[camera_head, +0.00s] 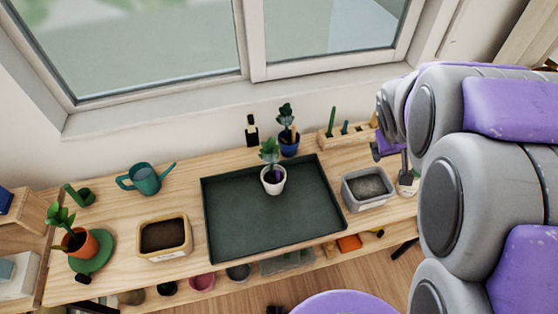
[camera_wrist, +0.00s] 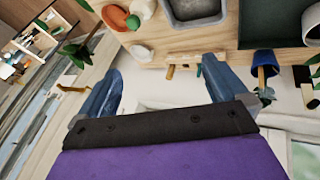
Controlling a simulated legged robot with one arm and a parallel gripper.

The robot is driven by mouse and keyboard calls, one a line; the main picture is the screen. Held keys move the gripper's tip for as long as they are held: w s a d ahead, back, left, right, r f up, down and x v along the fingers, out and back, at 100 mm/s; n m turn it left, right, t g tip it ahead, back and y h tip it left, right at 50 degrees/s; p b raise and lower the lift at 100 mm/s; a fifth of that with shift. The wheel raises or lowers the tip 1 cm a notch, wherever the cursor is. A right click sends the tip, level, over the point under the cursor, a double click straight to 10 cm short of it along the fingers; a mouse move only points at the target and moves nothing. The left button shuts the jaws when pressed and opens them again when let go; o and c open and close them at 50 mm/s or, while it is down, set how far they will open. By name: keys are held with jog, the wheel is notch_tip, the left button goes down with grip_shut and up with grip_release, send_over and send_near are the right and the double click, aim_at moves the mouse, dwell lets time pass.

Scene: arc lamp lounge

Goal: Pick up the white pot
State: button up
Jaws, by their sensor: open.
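A small white pot (camera_head: 273,184) with a green leafy plant stands upright on the dark green tray (camera_head: 225,228), near its back middle. Part of it shows at the right edge of the wrist view (camera_wrist: 312,32). Another whitish pot (camera_head: 407,188) stands at the table's right end, partly hidden by my arm in the head view. My gripper (camera_wrist: 160,78) is open, with nothing between its two blue-grey fingers. In the head view it is at the right, above the table's right end, apart from the pot on the tray; its fingertips are hard to make out there.
A blue pot (camera_head: 289,148) with a plant and a dark bottle (camera_head: 251,131) stand behind the tray. A grey bin (camera_head: 350,193) is right of it, a tan planter (camera_head: 163,253) and teal watering can (camera_head: 145,179) left. A wooden tool rack (camera_head: 340,142) stands along the wall.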

jog(key=w+a+f+n+t+y, duration=0.1)
jog(key=w+f+n+t+y, duration=0.15)
jog(key=w, duration=0.65)
jog(key=w+a+f+n+t+y, duration=0.1)
jog(key=w+f+n+t, duration=0.15)
jog(key=w, duration=0.75)
jog(key=w+a+f+n+t+y, duration=0.15)
jog(key=w+n, duration=0.25)
jog(key=w, duration=0.5)
jog(key=s+a+f+n+g+y+p, duration=0.1)
jog(key=a+f+n+g+y, duration=0.3)
jog(key=a+f+y, duration=0.8)
jog(key=s+a+f+n+g+y, duration=0.1)
jog(key=s+a+n+g+y, duration=0.25)
jog(key=s, duration=0.25)
jog(key=s+a+f+n+g+y, duration=0.1)
jog(key=s+a+n+g+y, duration=0.1)
jog(key=s+a, duration=0.3)
jog(key=shift+h, duration=0.25)
jog(key=shift+s+a+f+b, duration=0.1)
jog(key=shift+s+a+b, duration=0.1)
jog(key=shift+a, duration=1.5)
jog(key=shift+s+a+f+b, duration=0.1)
jog(key=shift+s+a+b, duration=0.05)
jog(key=shift+a, duration=1.5)
